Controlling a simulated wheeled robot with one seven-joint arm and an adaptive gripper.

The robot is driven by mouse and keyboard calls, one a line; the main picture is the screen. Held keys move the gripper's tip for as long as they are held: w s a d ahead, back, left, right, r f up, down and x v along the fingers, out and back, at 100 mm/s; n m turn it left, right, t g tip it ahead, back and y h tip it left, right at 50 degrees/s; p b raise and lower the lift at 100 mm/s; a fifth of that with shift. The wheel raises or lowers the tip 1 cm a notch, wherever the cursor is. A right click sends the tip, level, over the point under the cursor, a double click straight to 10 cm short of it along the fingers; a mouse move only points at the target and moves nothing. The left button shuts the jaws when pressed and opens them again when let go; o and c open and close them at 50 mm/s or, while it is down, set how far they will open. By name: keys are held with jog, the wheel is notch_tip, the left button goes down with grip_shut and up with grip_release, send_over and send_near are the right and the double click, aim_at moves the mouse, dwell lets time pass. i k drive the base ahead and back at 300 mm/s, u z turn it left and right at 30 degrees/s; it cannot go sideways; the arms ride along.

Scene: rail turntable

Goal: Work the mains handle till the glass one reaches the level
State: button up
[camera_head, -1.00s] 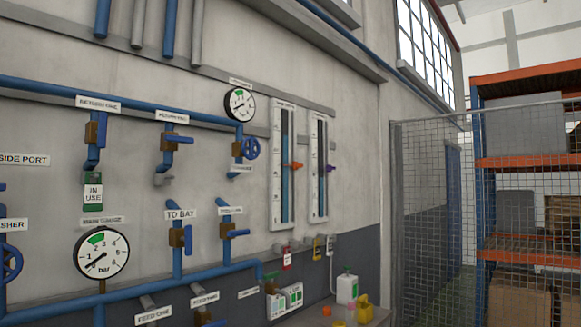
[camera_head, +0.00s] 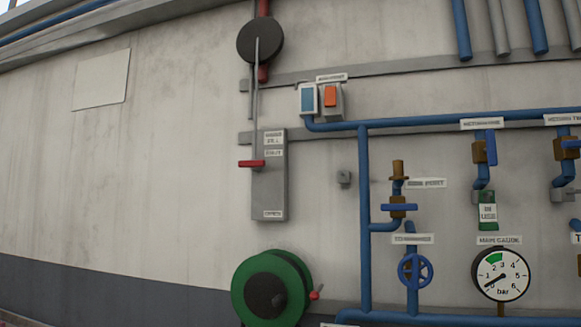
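The main gauge (camera_head: 502,275) is a round white dial marked in bar at the lower right, with a green band near the top. Its needle points to the low end, lower left. A blue lever valve (camera_head: 399,208) sits by the side port label, with a blue handwheel (camera_head: 415,270) below it. Another blue lever (camera_head: 491,147) hangs down on a brass valve at right, with a green tag (camera_head: 488,212) below it. No label I can read clearly names the mains handle. The sight glasses are out of view. My gripper is not in view.
A grey box (camera_head: 270,190) with a red handle (camera_head: 251,163) hangs on the wall under a dark disc (camera_head: 260,40). A green hose reel (camera_head: 245,290) is below. A switch box (camera_head: 331,99) sits above the blue pipe (camera_head: 364,220). The wall at left is mostly bare.

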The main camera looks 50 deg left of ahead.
aim_at(255, 165)
jog(key=u, duration=1.8)
jog(key=k, duration=0.45)
jog(key=u, duration=0.65)
jog(key=i, duration=0.25)
jog(key=z, duration=0.05)
